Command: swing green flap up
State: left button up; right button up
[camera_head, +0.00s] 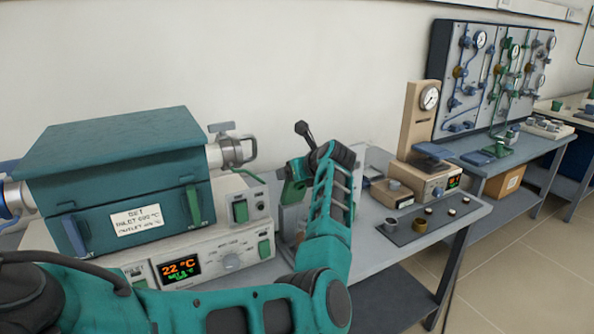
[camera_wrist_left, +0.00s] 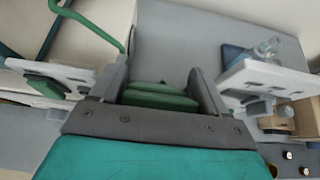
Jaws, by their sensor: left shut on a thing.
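A green piece, which appears to be the flap, shows between the fingers of my left gripper (camera_wrist_left: 158,92) in the left wrist view; the green flap (camera_wrist_left: 160,101) is partly hidden by the gripper. In the head view my left arm reaches from the lower left, up past the furnace's right side. A green part (camera_head: 293,189) shows there beside my wrist, above a grey upright; my wrist and arm hide much of the area. The left gripper is shut on the green piece. My right gripper is not in view.
A teal furnace (camera_head: 112,160) stands left on a white control unit (camera_head: 232,262) reading 22 °C. A black-knobbed lever (camera_head: 305,132) rises behind my wrist. To the right are a wooden gauge stand (camera_head: 417,118) and a dark mat (camera_head: 431,222) with small parts. Beyond is floor.

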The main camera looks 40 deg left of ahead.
pick_arm(q)
jog(key=shift+s+a+f, duration=0.1)
jog(key=shift+s+f, duration=0.05)
jog(key=shift+f, duration=0.15)
